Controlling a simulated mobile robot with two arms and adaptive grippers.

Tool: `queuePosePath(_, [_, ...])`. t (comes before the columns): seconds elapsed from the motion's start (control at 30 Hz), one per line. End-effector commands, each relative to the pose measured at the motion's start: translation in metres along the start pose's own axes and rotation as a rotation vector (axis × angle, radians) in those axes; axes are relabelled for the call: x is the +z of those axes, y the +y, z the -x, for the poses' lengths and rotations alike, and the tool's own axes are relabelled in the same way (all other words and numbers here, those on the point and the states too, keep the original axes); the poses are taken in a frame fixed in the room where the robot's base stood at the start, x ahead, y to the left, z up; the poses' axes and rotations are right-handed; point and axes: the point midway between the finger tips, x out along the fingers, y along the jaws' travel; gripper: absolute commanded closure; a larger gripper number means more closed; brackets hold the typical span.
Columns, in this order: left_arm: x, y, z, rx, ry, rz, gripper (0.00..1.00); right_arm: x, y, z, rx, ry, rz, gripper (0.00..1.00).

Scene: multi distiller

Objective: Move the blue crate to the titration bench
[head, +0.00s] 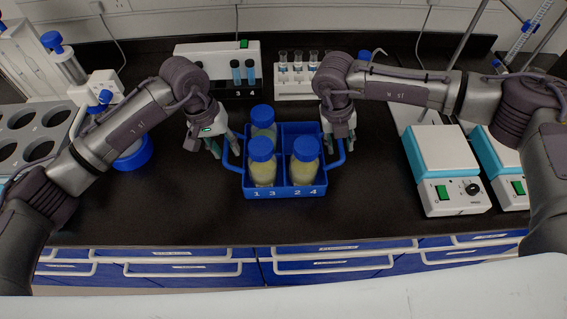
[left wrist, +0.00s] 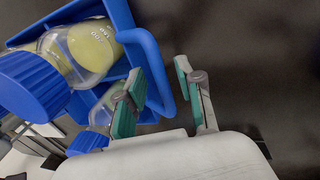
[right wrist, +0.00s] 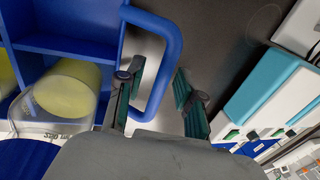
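The blue crate (head: 284,190) stands on the black bench top, its front marked 1 3 and 2 4. It holds three blue-capped bottles: front left (head: 262,172), front right (head: 304,170) and back left (head: 264,129); the back right compartment looks empty. My left gripper (head: 224,146) is open at the crate's left handle; in the left wrist view the handle (left wrist: 164,75) passes between its fingers (left wrist: 162,95). My right gripper (head: 340,143) is open at the right handle; in the right wrist view that handle (right wrist: 174,55) lies between its fingers (right wrist: 158,95).
Stirrer hot plates (head: 447,170) stand to the right. A tube rack (head: 296,88) and a white block with blue-capped tubes (head: 216,62) stand behind. A holed rack (head: 30,130) and a blue round object (head: 135,155) are left. The bench in front of the crate is clear.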

Motion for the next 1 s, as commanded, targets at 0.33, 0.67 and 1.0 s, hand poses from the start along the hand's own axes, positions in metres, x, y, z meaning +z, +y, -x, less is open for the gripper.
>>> queuePosePath(0.33, [-0.001, 0.0, 0.072, 0.0, 0.006, -0.001, 0.63, 0.0, 0.0, 0.0, 0.0, 0.0, 0.0, 0.63])
queuePosePath(0.67, [0.0, 0.0, 0.11, 0.001, 0.002, 0.0, 0.63, 0.0, 0.0, 0.002, 0.0, -0.001, 0.0, 0.63])
queuePosePath(1.0, [0.001, 0.0, 0.111, 0.001, 0.001, 0.0, 0.63, 0.001, 0.001, 0.057, 0.002, -0.004, 0.0, 0.63])
